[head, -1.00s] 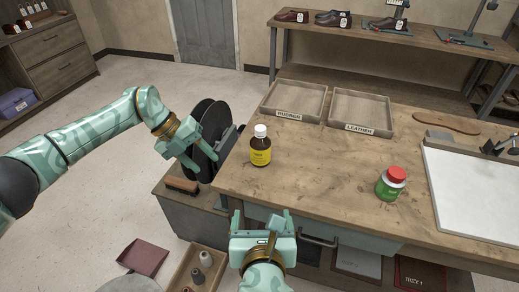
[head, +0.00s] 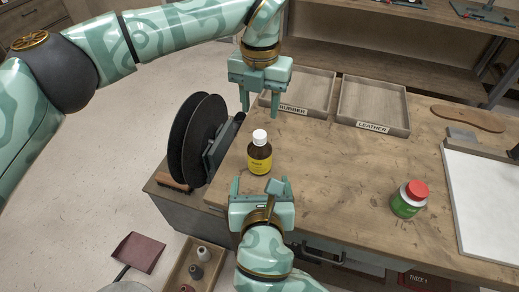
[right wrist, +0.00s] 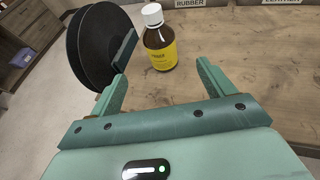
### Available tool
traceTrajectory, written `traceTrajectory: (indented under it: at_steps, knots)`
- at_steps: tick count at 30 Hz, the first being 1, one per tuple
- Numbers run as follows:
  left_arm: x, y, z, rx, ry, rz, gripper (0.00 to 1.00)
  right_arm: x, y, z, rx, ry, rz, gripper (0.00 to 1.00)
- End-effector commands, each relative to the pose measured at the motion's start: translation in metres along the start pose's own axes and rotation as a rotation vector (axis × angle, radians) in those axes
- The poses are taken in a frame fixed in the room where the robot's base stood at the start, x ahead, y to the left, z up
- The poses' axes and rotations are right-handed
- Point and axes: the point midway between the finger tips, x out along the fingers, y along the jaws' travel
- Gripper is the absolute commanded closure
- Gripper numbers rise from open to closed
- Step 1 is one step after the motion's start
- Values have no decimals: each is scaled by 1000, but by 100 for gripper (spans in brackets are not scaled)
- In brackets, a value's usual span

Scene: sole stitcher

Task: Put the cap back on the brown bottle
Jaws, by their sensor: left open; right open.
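The brown bottle (head: 259,158) with a yellow label stands upright near the left end of the wooden bench. A white cap (head: 259,137) sits on its top; I cannot tell how tightly. My left gripper (head: 260,110) is open and points down, above and behind the bottle in the head view, touching nothing. My right gripper (head: 260,187) is open at the bench's front edge, on the near side of the bottle. In the right wrist view the bottle (right wrist: 161,46) and white cap (right wrist: 152,14) stand beyond the open, empty fingers (right wrist: 160,78).
A green bottle with a red cap (head: 409,199) stands to the right. The RUBBER tray (head: 292,110) and LEATHER tray (head: 372,125) lie at the back. Black discs (head: 195,140) stand left of the bench. A white board (head: 490,200) lies at right.

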Motion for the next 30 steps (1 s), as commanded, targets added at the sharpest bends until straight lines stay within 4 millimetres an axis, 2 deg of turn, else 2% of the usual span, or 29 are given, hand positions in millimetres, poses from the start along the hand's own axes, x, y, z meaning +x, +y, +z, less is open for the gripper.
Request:
traceTrajectory:
  at_steps: [6,11,30]
  knots:
    - [0,0,0,-1,1,-1,54,2,0,0,0,-1,0,19]
    - [0,0,0,-1,1,-2,54,19,0,0,-2,-1,-2,19]
    - [0,0,0,-1,1,-2,54,139,0,1,0,-1,-2,19]
